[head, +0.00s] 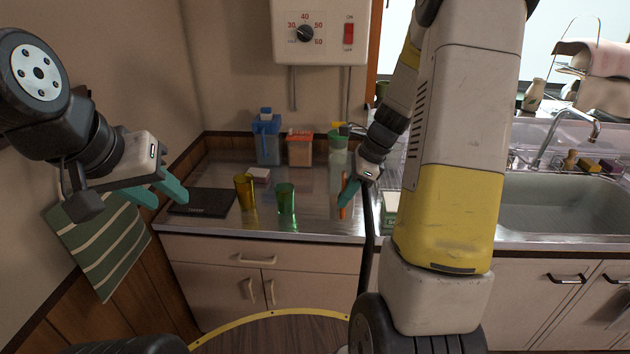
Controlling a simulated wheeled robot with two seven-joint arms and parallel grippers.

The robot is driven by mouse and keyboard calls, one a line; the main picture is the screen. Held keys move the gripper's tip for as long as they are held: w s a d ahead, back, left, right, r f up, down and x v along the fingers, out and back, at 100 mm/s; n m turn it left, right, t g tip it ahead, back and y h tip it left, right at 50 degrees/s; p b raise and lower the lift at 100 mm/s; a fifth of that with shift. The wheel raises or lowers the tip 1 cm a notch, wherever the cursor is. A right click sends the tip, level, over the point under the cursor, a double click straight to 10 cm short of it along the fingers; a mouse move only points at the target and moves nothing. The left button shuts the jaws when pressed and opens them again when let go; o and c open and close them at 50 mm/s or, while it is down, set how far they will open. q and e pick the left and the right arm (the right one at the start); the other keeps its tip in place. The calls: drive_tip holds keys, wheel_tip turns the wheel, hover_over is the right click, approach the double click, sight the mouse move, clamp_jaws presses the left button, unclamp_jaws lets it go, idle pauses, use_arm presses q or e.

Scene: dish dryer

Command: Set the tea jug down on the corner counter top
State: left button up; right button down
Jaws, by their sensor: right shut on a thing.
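My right gripper (350,192) is over the right part of the corner counter top (225,222), with its teal fingers pointing down. It is shut on a narrow upright orange thing (343,212), mostly hidden by the fingers. I cannot tell whether this is part of the tea jug. No jug is clearly marked as the tea jug. My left gripper (165,193) is open and empty, left of the counter, near a black flat plate (203,202).
An amber glass (245,190) and a green glass (286,199) stand mid-counter. An orange-lidded container (300,148) is at the back. A striped towel (100,245) hangs left. The sink (555,205) is right.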

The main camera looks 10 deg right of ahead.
sight(333, 192)
drive_tip(key=w, duration=0.5)
drive_tip(key=w+a, duration=0.1)
drive_tip(key=w, duration=0.2)
drive_tip(key=shift+f, duration=2.3)
drive_tip(key=c, duration=1.5)
unclamp_jaws()
